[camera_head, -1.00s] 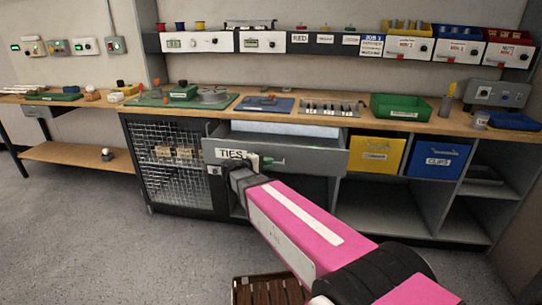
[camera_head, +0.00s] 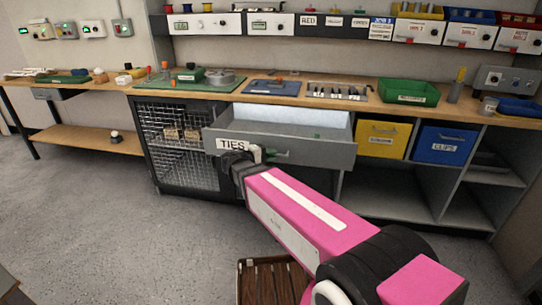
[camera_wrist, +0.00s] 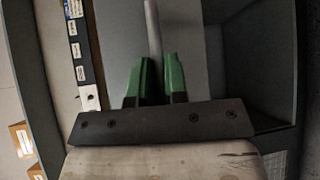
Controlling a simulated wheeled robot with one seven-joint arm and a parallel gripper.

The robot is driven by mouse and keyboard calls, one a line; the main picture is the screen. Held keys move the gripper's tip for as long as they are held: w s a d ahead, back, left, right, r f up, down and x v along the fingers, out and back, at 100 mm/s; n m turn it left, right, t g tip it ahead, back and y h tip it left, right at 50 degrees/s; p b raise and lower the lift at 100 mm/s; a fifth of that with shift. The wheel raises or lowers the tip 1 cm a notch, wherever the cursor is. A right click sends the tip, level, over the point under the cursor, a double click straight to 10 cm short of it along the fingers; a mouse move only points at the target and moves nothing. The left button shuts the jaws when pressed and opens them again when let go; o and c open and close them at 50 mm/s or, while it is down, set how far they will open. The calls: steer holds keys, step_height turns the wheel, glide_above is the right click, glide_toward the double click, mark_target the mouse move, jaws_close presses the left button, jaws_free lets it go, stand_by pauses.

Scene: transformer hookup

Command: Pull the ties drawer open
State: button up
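The grey ties drawer (camera_head: 310,152), with its white TIES label, stands open under the bench top, and its pale interior shows. My gripper (camera_head: 260,155) is at the drawer's front, just right of the label. In the wrist view, the two green fingers of my gripper (camera_wrist: 159,80) are closed on either side of the grey bar handle (camera_wrist: 152,25). Part of the handle (camera_head: 282,154) shows to the right of my gripper in the head view; the rest is hidden by the gripper.
A wire-mesh cabinet (camera_head: 180,148) is left of the drawer. Yellow (camera_head: 383,140) and blue (camera_head: 441,145) bins sit in the shelf to the right. A wooden slatted crate (camera_head: 268,282) is on the floor in front. Open floor lies to the left.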

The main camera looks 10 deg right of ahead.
steer(key=o, duration=0.4)
steer(key=shift+c, duration=0.2)
steer(key=shift+a, duration=0.15)
steer(key=v, duration=1)
steer(key=shift+s+a, duration=0.25)
steer(key=s+d+f+m+g+y, duration=0.3)
steer(key=d+f+y, duration=0.4)
steer(key=d+f, duration=0.1)
steer(key=s+d+f+m+g+y, duration=0.3)
steer(key=d+f+g+y, duration=0.1)
steer(key=d+f+y, duration=0.3)
steer(key=d+f, duration=0.2)
steer(key=d, duration=0.2)
steer(key=shift+s+f+m+y, duration=0.3)
steer(key=shift+m+y, duration=0.1)
